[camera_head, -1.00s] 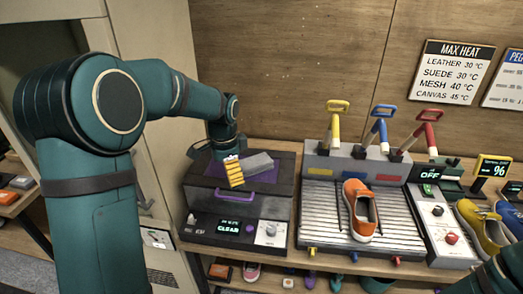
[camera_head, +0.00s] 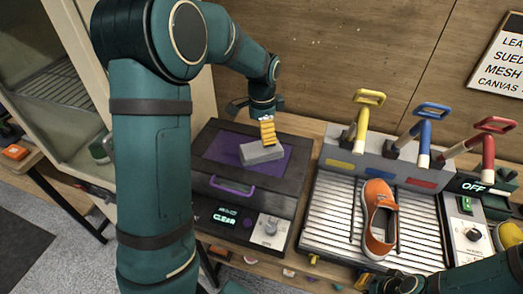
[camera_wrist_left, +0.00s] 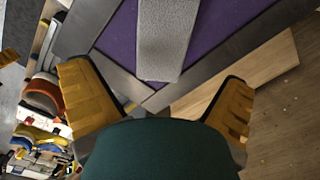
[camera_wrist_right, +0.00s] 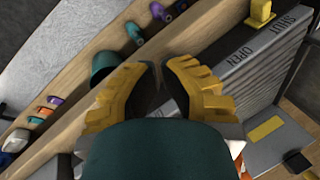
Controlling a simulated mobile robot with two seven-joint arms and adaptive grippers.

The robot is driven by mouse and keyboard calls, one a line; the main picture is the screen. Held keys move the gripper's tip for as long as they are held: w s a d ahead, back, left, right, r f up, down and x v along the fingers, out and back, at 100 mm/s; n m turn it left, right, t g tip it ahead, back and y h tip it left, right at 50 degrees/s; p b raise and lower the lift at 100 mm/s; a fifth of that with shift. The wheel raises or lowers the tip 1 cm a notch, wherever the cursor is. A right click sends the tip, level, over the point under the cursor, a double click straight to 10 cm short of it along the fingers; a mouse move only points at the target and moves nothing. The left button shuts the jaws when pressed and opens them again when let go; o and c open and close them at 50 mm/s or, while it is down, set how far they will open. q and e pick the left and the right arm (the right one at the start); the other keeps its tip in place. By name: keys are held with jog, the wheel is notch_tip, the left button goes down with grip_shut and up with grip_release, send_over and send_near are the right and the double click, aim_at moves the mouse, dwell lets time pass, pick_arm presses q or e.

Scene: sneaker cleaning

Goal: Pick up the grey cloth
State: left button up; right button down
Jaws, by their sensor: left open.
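The grey cloth (camera_head: 262,152) is a flat, folded-looking block on the purple pad (camera_head: 219,148) on top of a dark box. In the left wrist view the cloth (camera_wrist_left: 165,35) lies just beyond the fingertips, centred between them. My left gripper (camera_head: 267,133) is over the cloth, its yellow fingers pointing down. In its wrist view the fingers (camera_wrist_left: 155,88) are wide apart with nothing between them. My right gripper (camera_wrist_right: 163,75) has its fingertips close together, with nothing visible held; whether they touch is unclear. The right arm shows at the head view's bottom right.
The dark box has a purple handle (camera_head: 232,187) and a display reading CLEAR. To its right, an orange shoe (camera_head: 379,218) lies on a ribbed rack (camera_head: 335,215) below yellow, blue and red levers. A wooden wall stands behind.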

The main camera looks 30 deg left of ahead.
aim_at(260, 148)
pick_arm(q)
notch_tip(260, 148, down, 3)
jog(key=shift+r, duration=0.1)
jog(key=shift+a+f, duration=0.15)
jog(key=shift+f, duration=1.35)
jog(key=shift+a+f, duration=0.1)
jog(key=shift+f, duration=1.4)
jog(key=shift+r, duration=0.1)
jog(key=c, duration=1.1)
